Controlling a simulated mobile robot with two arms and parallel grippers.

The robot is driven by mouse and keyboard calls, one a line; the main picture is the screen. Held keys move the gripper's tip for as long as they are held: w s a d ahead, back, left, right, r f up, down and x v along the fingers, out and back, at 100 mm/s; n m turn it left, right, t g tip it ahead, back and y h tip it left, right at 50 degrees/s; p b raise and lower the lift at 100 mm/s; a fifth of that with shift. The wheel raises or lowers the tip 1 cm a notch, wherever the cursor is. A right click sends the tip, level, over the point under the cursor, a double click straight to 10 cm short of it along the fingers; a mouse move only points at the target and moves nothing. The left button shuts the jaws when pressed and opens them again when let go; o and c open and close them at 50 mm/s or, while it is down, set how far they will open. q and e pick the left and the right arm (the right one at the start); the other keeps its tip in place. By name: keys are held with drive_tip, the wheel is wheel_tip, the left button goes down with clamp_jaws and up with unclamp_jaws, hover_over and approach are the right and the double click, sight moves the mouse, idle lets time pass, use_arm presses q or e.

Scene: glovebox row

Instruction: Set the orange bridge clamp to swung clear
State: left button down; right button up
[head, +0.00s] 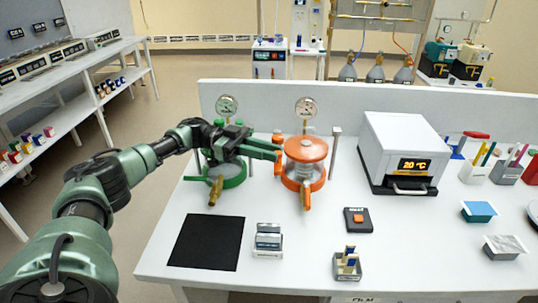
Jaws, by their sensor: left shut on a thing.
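The orange vessel (303,178) stands on the white bench, with a clear body, an orange lid (306,149) and a gauge above it. A small orange part of the bridge clamp (277,138) shows at the left of the lid, by the fingertips. The rest of the clamp is hidden or too small to make out. My left gripper (279,153) reaches in from the left over the green vessel (229,172). Its fingers are shut on what appears to be the clamp, beside the lid; the grip itself is hard to see. My right gripper is not in view.
A grey post (335,150) stands right of the orange vessel, with a white oven (397,147) beyond. A black mat (207,242), a small grey rack (268,240) and a black box with an orange button (357,220) lie in front. A low panel backs the bench.

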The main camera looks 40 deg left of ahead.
use_arm(q)
drive_tip(key=shift+r, duration=0.15)
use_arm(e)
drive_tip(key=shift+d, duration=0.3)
use_arm(q)
drive_tip(key=c, duration=1.3)
unclamp_jaws()
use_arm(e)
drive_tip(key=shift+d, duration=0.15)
use_arm(q)
drive_tip(key=shift+s+a+b, duration=0.25)
drive_tip(key=shift+a+b, duration=0.3)
drive_tip(key=shift+a, duration=0.7)
drive_tip(key=shift+s+a+b, duration=0.2)
drive_tip(key=shift+a+b, duration=0.4)
drive_tip(key=shift+a, duration=0.7)
drive_tip(key=shift+s+a+b, duration=0.25)
drive_tip(key=shift+a+b, duration=0.3)
drive_tip(key=shift+a, duration=0.7)
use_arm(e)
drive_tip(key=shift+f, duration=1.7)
